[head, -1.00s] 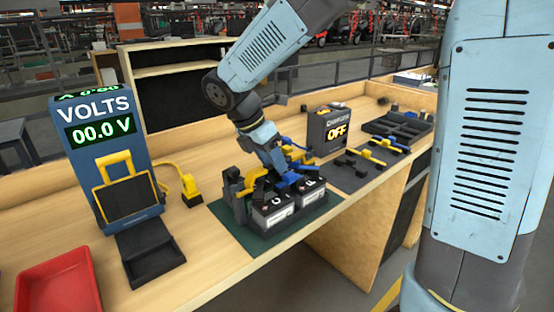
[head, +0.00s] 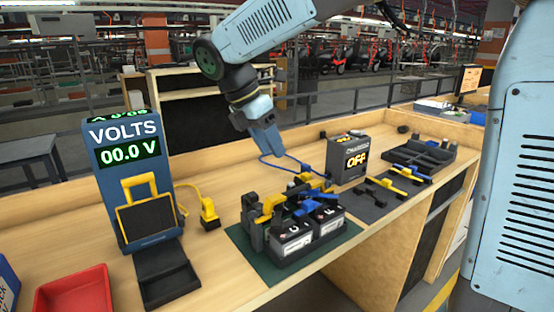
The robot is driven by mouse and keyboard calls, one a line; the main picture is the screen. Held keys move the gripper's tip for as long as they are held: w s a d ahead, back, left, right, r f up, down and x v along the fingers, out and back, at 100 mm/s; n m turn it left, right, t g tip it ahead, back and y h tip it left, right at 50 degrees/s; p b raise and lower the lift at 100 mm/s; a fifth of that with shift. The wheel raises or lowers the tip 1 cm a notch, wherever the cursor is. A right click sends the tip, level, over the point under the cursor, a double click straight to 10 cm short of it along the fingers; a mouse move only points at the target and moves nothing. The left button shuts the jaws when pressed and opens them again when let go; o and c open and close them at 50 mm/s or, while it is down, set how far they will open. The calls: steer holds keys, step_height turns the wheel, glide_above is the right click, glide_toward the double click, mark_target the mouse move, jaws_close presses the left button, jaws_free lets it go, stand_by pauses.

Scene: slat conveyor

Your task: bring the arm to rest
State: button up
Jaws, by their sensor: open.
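My gripper (head: 273,150) hangs in the air above the workbench, behind and above the battery pack, and looks empty. Its fingertips are small in the head view. The battery pack (head: 298,240) holds black batteries with white labels and stands on a dark green mat (head: 272,272). A blue clamp (head: 318,203) and yellow clamp parts (head: 268,208) lie across its top. The gripper is apart from all of these.
A blue voltmeter (head: 125,170) reading 00.0 V stands at left, with a red tray (head: 75,292) in front. A charger box (head: 347,160) reading OFF stands right of my gripper. A dark tray (head: 420,155) and yellow-handled tools (head: 385,187) lie further right. A blue cable (head: 285,165) runs behind the pack.

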steer(key=shift+a+r, duration=0.2)
steer(key=shift+r, duration=0.25)
steer(key=s+d+f+m+t+y, duration=0.2)
steer(key=s+d+m, duration=0.5)
steer(key=d+m, duration=0.5)
steer(key=s+d+f+m+t+y, duration=0.2)
steer(key=s+d+m, duration=0.6)
steer(key=d+m, duration=0.4)
steer(key=shift+s+d+m+t+y, duration=0.25)
steer(key=shift+d+m+t+y, duration=0.05)
steer(key=shift+m, duration=0.4)
